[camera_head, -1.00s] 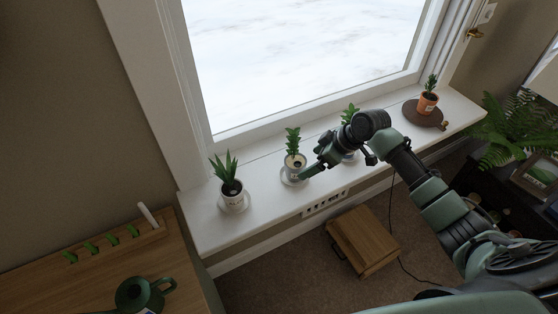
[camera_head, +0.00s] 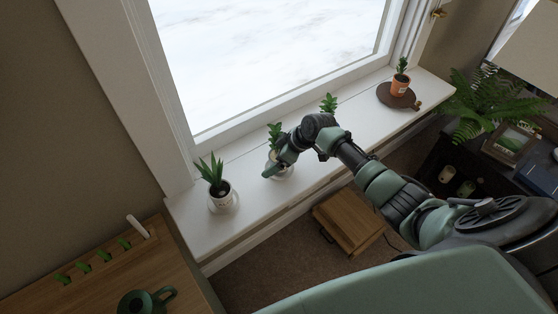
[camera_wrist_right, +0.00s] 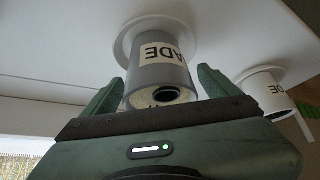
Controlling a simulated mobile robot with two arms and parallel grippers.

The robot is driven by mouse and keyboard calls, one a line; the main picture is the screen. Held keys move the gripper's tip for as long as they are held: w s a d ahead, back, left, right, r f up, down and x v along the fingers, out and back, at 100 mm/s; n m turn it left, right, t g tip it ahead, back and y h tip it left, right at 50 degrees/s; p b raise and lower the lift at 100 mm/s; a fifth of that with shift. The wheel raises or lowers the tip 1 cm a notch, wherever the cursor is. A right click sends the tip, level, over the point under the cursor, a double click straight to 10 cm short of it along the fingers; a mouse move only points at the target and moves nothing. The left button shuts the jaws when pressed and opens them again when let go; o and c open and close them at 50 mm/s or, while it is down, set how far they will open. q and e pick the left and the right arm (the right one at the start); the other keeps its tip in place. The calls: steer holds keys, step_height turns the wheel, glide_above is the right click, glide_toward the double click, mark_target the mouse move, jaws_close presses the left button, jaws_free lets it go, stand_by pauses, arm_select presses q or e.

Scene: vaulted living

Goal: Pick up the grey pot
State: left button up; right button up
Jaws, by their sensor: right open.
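The grey pot (camera_wrist_right: 160,72) has a white label with dark letters and stands on a white saucer (camera_wrist_right: 128,35) in the right wrist view. My right gripper (camera_wrist_right: 157,88) is open, with one finger on each side of the pot; I cannot tell whether they touch it. In the head view my right gripper (camera_head: 268,173) is at the front of the pot on the window sill and hides much of it. Its green plant (camera_head: 275,134) shows above. My left gripper is not in view.
A white labelled pot (camera_wrist_right: 265,92) stands close by in the right wrist view. On the sill (camera_head: 205,240) are a potted spiky plant (camera_head: 214,175) at left and an orange pot (camera_head: 399,85) on a brown board at right. Another plant (camera_head: 328,103) stands behind my right arm.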

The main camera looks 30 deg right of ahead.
steer(key=shift+r, duration=0.1)
steer(key=c, duration=1.9)
steer(key=shift+o, duration=0.2)
